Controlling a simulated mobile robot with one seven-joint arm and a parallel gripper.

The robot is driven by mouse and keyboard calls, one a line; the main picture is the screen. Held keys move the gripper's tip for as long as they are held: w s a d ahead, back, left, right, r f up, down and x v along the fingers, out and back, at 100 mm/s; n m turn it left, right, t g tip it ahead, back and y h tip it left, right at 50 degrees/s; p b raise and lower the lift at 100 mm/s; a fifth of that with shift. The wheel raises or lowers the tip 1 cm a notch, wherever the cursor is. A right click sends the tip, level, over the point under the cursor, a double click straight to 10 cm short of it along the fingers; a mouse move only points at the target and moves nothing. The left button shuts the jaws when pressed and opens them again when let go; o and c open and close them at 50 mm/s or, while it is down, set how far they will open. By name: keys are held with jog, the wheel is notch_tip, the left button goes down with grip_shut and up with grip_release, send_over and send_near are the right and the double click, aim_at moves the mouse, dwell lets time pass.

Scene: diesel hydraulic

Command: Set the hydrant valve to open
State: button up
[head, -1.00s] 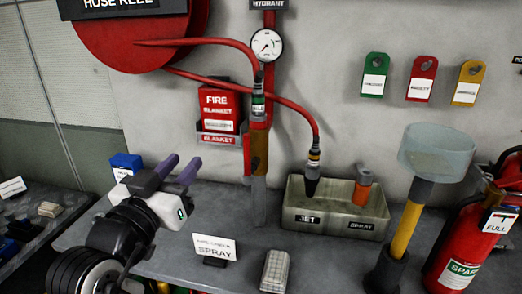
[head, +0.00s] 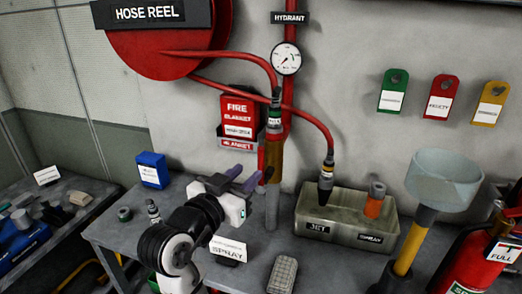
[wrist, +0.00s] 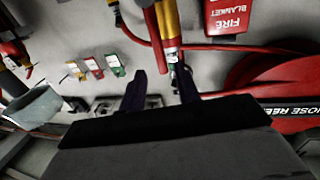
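The hydrant is a red vertical pipe (head: 290,32) under a HYDRANT sign, with a round white gauge (head: 286,58). Below the gauge are a dark fitting with a green-and-white label (head: 274,121) and a yellow-brown upright part (head: 274,160). I cannot tell which part is the valve handle or how it is set. The labelled fitting also shows in the wrist view (wrist: 173,58), upside down. My gripper (head: 243,177) is open, its purple fingers just left of the lower pipe. In the wrist view my gripper (wrist: 160,84) shows empty space between its fingers.
A red hose reel (head: 165,40) is at upper left, its hoses crossing near the pipe. A fire blanket box (head: 238,118) hangs behind.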

aim_at(259, 161)
jog(key=p+x, duration=0.1)
jog(key=x, duration=0.6)
jog(key=shift+w+d+p, duration=0.15)
jog(key=shift+w+p, duration=0.1)
jog(key=shift+p, duration=0.05)
grip_shut()
